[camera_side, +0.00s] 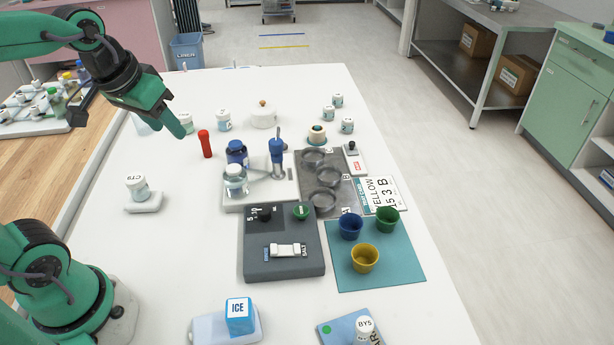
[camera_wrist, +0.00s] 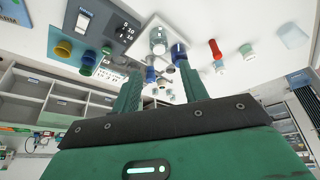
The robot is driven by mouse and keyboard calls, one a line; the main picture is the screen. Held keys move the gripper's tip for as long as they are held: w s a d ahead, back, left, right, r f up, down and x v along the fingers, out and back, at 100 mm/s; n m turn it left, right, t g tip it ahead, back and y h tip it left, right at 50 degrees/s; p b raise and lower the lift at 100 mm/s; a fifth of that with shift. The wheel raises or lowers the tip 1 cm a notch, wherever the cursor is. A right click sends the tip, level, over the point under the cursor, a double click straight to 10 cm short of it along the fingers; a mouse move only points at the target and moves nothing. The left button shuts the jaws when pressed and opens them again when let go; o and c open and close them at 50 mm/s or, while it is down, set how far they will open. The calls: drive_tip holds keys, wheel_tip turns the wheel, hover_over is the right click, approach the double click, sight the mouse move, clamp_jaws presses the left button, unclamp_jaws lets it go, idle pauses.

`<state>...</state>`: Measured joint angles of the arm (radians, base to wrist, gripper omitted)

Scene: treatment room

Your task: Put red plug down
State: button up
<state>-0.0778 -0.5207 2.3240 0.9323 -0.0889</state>
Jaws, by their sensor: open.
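The red plug (camera_side: 205,144) is a small red cylinder. It stands nearly upright on the white table (camera_side: 180,240), left of the dark blue-capped bottle (camera_side: 237,153). It also shows in the wrist view (camera_wrist: 215,49), near the top, right of my fingers. My gripper (camera_side: 178,124) is at the upper left of the side view, raised above the table and just left of the plug, apart from it. In the wrist view my two green fingers (camera_wrist: 160,84) are spread with nothing held between them.
White labelled jars (camera_side: 223,121) and a lidded white pot (camera_side: 263,115) stand behind the plug. A pale stand (camera_side: 285,194) with bottles is to its right. Grey panel (camera_side: 284,240), teal mat (camera_side: 400,270) with cups, and ice block (camera_side: 239,317) are nearer. The table's left-middle is mostly clear.

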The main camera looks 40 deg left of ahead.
drive_tip(key=shift+s+d+f+m+t, duration=0.15)
drive_tip(key=shift+s+d+f+m, duration=0.15)
drive_tip(key=shift+s, duration=0.5)
drive_tip(key=shift+s+d+f+m+t, duration=0.25)
drive_tip(key=shift+s+d+m, duration=0.15)
drive_tip(key=shift+s, duration=0.4)
drive_tip(key=shift+s+d+f+m+t, duration=0.1)
drive_tip(key=shift+s+d+f+m, duration=0.2)
drive_tip(key=shift+s, duration=0.5)
